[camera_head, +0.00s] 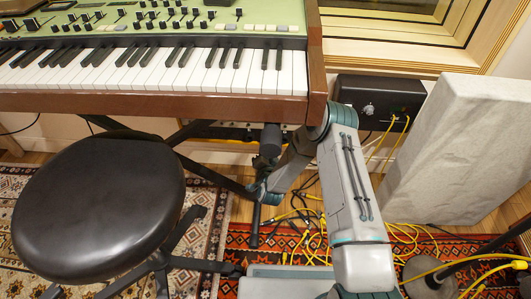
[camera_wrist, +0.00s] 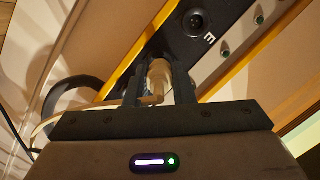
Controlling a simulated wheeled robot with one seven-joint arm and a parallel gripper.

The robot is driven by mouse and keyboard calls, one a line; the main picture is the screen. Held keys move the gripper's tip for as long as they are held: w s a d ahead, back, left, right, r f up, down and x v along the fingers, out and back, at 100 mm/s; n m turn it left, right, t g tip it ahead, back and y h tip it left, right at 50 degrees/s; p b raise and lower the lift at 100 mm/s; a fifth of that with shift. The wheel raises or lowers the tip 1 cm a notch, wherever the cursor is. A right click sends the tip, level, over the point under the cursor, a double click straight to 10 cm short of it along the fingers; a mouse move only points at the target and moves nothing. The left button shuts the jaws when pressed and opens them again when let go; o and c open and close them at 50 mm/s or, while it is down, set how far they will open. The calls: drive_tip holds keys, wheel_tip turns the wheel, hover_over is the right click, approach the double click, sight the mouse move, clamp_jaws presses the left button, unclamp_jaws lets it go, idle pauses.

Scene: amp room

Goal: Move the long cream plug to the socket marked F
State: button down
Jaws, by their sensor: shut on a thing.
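In the wrist view my gripper (camera_wrist: 158,78) is shut on a cream plug (camera_wrist: 158,75), with its two dark fingers on either side of it. The plug's far end meets the dark socket panel (camera_wrist: 180,45) in the picture; I cannot tell whether it sits in a socket. A pale bent part, seemingly its cable end, shows below, between the fingers. A round black socket (camera_wrist: 196,22) beside a letter that looks like E is free, up and right of the plug. No letter F is readable. In the head view my gripper is hidden under the keyboard.
The keyboard (camera_head: 160,105) overhangs my arm. A black stool (camera_head: 98,205) stands left. A black box (camera_head: 380,97) with yellow cables and a pale slab (camera_head: 455,150) stand right. Yellow cables (camera_head: 310,245) lie on the rug.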

drive_tip(key=shift+w, duration=0.9)
idle(1.3)
drive_tip(key=c, duration=1.1)
unclamp_jaws()
drive_tip(key=shift+c, duration=0.2)
drive_tip(key=shift+s, duration=0.1)
